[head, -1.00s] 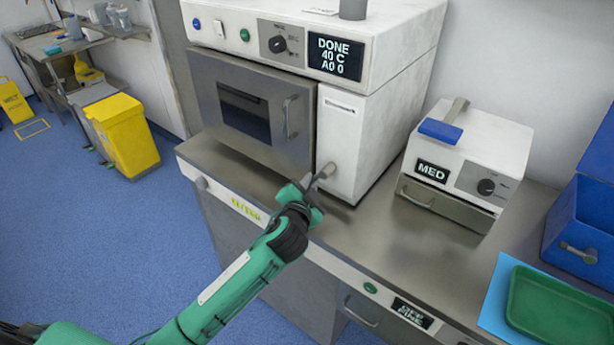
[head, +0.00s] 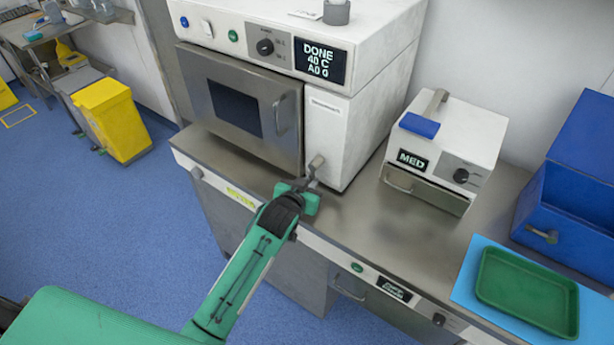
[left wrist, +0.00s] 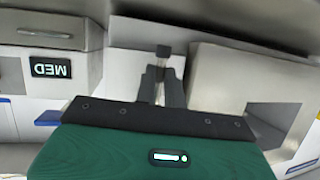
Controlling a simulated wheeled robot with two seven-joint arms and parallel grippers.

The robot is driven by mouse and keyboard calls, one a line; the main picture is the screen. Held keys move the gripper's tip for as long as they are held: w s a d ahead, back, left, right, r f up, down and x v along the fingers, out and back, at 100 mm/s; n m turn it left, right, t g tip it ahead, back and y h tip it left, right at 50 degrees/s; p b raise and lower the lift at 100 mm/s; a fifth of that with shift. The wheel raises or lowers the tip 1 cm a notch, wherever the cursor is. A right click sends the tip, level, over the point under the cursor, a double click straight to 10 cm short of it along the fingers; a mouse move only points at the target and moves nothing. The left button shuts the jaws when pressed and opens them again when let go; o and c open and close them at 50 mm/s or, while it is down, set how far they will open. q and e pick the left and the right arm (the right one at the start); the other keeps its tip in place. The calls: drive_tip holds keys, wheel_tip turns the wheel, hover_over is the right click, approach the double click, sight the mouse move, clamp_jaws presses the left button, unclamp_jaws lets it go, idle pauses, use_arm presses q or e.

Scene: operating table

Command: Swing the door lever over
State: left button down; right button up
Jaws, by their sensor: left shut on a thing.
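The white sterilizer-like machine (head: 342,128) has a grey door (head: 238,108) with a dark window and an upright handle (head: 284,115). The door looks closed. The door lever (head: 317,161) is a short grey lever low on the white panel to the right of the door. My left gripper (head: 311,178) is at the lever, shut on its end. In the left wrist view the two dark fingers (left wrist: 161,84) close around the lever, whose grey tip (left wrist: 163,50) shows beyond them. My right gripper is not in view.
The machine's display (head: 320,61) reads DONE, 40 C, A0 0. To the right stand a small MED unit (head: 455,150), a blue bin (head: 577,170) and a green tray (head: 527,288) on a blue mat. The steel counter (head: 365,215) before the machine is clear.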

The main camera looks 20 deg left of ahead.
use_arm(q)
drive_tip(key=shift+d, duration=0.1)
idle(0.3)
drive_tip(key=c, duration=1.5)
unclamp_jaws()
drive_tip(key=shift+s, duration=0.1)
drive_tip(key=b+v, duration=0.2)
drive_tip(key=v, duration=1.1)
drive_tip(key=shift+s+r+b, duration=0.2)
drive_tip(key=shift+s+b, duration=0.1)
